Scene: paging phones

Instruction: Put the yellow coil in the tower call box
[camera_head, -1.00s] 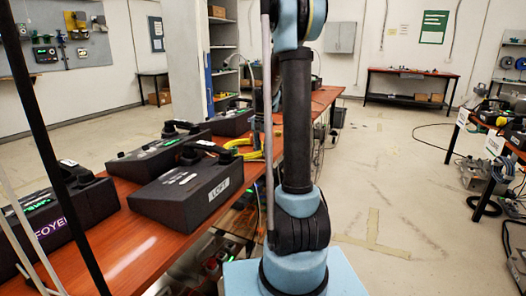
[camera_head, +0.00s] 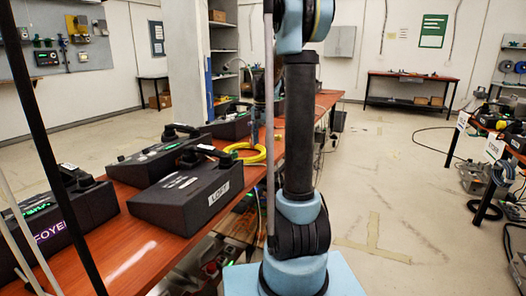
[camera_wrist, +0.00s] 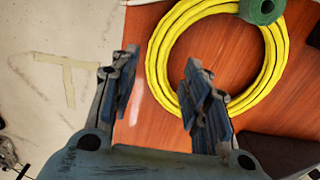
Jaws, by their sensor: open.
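The yellow coil (camera_head: 243,153) lies on the orange-brown table top, beyond the near call boxes and partly hidden by my arm. In the wrist view the yellow coil (camera_wrist: 156,68) is a large ring with a green round piece (camera_wrist: 261,10) at its upper right. My gripper (camera_wrist: 161,68) is open and empty. The coil's left side shows ahead of and between the fingers, and the right finger overlaps its lower left part. I cannot tell how high the fingers are above it. I cannot make out a label reading tower on any box.
Dark call boxes stand on the same table, one marked LOFT (camera_head: 190,196) and one marked FOYER (camera_head: 55,228). A side table at the right holds more dark equipment behind white labels (camera_head: 494,148) too small to read. Floor between the tables is mostly clear.

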